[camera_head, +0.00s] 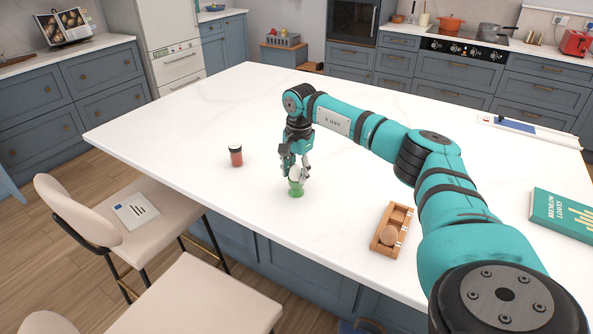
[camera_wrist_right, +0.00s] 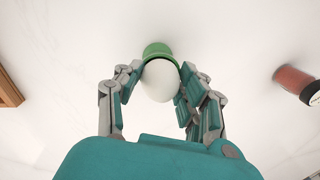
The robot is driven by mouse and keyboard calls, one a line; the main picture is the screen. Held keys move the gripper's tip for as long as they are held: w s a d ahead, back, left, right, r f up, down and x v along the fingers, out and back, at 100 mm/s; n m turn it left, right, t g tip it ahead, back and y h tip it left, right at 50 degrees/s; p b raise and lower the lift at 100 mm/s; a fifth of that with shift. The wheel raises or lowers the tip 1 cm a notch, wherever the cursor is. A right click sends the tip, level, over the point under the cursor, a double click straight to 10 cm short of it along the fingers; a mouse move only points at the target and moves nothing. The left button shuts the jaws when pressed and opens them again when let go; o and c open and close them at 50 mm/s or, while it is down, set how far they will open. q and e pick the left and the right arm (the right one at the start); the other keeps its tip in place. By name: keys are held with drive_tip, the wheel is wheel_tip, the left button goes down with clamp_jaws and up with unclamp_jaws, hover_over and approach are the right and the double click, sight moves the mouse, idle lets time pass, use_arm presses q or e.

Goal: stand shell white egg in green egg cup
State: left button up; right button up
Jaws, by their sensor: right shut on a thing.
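The green egg cup (camera_head: 296,190) stands upright on the white island top, towards its front edge. It also shows in the right wrist view (camera_wrist_right: 157,49), just beyond the egg. The shell white egg (camera_wrist_right: 160,81) is between the fingers of my right gripper (camera_wrist_right: 158,88), which is shut on it. In the head view the right gripper (camera_head: 297,168) is directly above the cup, and the egg (camera_head: 296,174) is at the cup's mouth, mostly hidden by the fingers. I cannot tell whether the egg touches the cup's seat. My left gripper is not in view.
A teal book (camera_head: 564,214) lies at the far right. The countertop (camera_head: 200,115) behind is clear.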

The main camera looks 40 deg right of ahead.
drive_tip(key=o, duration=1)
drive_tip(key=shift+w+f, duration=0.1)
drive_tip(key=shift+f, duration=0.15)
drive_tip(key=shift+c, duration=0.2)
drive_tip(key=shift+r, duration=0.1)
wheel_tip(320, 180, up, 12)
drive_tip(key=shift+s, duration=0.35)
